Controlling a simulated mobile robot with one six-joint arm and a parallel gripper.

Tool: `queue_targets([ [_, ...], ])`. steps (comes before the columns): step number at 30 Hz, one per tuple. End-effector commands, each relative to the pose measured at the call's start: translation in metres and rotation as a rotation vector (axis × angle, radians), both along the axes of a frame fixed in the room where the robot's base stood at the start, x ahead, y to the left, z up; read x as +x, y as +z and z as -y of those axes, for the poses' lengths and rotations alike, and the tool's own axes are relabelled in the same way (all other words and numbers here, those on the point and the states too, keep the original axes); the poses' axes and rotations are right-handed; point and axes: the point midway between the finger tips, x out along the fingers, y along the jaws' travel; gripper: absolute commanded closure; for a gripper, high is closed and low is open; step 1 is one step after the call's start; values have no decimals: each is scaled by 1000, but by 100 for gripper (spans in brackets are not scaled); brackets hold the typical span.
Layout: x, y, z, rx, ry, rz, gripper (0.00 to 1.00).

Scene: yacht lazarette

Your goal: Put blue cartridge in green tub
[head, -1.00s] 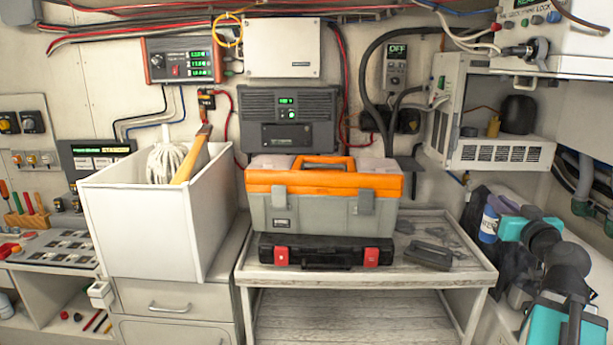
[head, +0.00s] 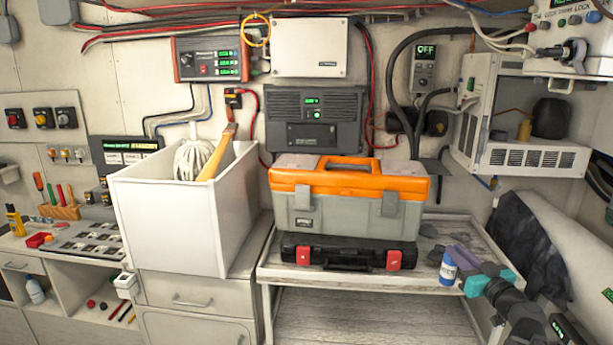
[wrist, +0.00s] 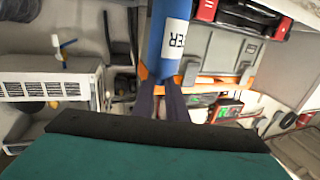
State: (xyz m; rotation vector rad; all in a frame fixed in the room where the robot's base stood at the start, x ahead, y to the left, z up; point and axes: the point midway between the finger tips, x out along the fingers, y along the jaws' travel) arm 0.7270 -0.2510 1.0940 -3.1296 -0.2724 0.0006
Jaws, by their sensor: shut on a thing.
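The blue cartridge (head: 448,269) has a white label and is held over the right front of the grey slatted shelf unit in the head view. My gripper (head: 460,262) is shut on it. I cannot tell whether the cartridge touches the shelf top. No green tub shows in either view.
An orange and grey toolbox (head: 345,205) stands on a black case (head: 345,256) on the shelf unit (head: 340,283), left of my gripper. A white bin (head: 170,225) holds a mop and a wooden handle. A wall box (head: 505,158) hangs at right.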

Motion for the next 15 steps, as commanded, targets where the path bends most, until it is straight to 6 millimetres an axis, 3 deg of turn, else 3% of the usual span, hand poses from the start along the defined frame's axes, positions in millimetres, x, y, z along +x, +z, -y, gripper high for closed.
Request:
queue_targets([
  [15,3,-90,-98,4,232,-1,100],
])
